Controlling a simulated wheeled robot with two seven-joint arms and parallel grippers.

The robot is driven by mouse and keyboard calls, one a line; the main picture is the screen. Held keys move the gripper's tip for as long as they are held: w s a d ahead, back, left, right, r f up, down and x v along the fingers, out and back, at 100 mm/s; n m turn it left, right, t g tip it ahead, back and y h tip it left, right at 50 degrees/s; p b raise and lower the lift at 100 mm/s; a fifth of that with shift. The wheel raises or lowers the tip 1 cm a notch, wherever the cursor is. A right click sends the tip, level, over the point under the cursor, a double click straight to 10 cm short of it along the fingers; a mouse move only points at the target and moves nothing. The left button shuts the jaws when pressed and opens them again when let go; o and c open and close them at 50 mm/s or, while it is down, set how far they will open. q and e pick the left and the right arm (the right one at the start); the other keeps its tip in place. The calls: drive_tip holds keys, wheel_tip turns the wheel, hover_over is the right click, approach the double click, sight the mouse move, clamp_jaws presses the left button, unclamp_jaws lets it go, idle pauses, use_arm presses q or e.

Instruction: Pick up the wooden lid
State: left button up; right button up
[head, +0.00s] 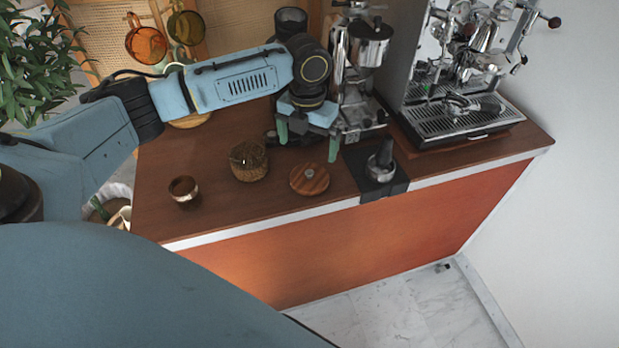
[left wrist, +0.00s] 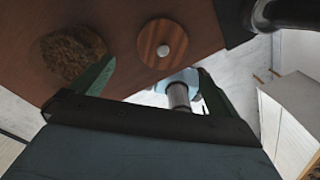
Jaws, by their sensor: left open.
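The wooden lid (head: 310,179) is a round striped disc with a small pale knob, lying on the brown counter near its front edge. In the left wrist view the lid (left wrist: 166,44) shows knob up, beyond the fingers. My left gripper (head: 307,142) is open and empty, its green fingertips apart above the counter, behind the lid in the head view and not touching it. Its fingers also show in the left wrist view (left wrist: 150,92). My right gripper is not in view.
A woven brown container (head: 248,161) stands left of the lid and a small brown cup (head: 184,190) farther left. A tamper (head: 381,162) stands on a black mat to the right. A grinder (head: 366,55) and an espresso machine (head: 465,100) stand behind.

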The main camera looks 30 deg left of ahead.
sight(309, 172)
use_arm(q)
drive_tip(key=f, duration=1)
drive_tip(key=shift+d, duration=0.2)
drive_tip(key=shift+r, duration=0.1)
drive_tip(key=c, duration=0.8)
